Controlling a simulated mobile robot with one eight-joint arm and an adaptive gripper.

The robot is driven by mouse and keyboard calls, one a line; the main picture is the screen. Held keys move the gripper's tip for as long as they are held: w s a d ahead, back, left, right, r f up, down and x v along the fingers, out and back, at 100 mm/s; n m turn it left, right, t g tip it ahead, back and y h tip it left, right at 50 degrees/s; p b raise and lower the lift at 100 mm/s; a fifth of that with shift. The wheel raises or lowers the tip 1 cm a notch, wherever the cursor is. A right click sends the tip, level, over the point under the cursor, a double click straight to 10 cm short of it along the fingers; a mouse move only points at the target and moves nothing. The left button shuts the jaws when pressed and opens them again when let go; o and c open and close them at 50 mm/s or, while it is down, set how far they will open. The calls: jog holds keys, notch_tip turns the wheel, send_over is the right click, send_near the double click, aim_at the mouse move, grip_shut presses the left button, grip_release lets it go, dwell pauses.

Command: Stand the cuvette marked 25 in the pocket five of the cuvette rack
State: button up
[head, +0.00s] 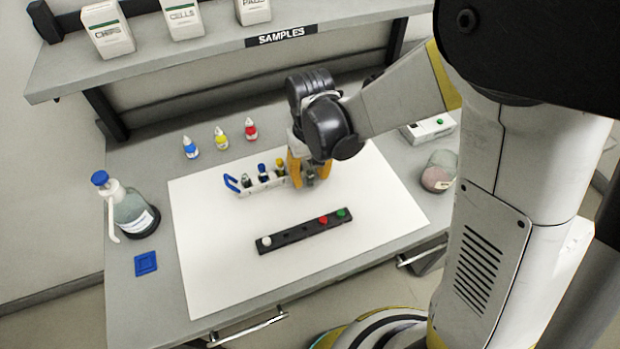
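A long black rack (296,234) lies on the white mat, with a white cap at its left end, red and green caps at its right end, and dark pockets between. A white carrier (264,187) with a blue handle stands behind it, holding small vessels with dark, blue (262,168) and yellow (280,162) tops. My gripper (309,176) points down at the right end of the carrier, with orange fingers. The arm hides much of the space between the fingers, so I cannot tell whether it holds anything. No number 25 is readable.
Blue, yellow and red dropper bottles (221,138) stand behind the white mat (210,270). A wash bottle (130,208) and blue square (145,263) are at left. A white device (428,129) and round container (439,172) are at right. A shelf (200,52) overhangs the back.

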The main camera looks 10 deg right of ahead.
grip_shut()
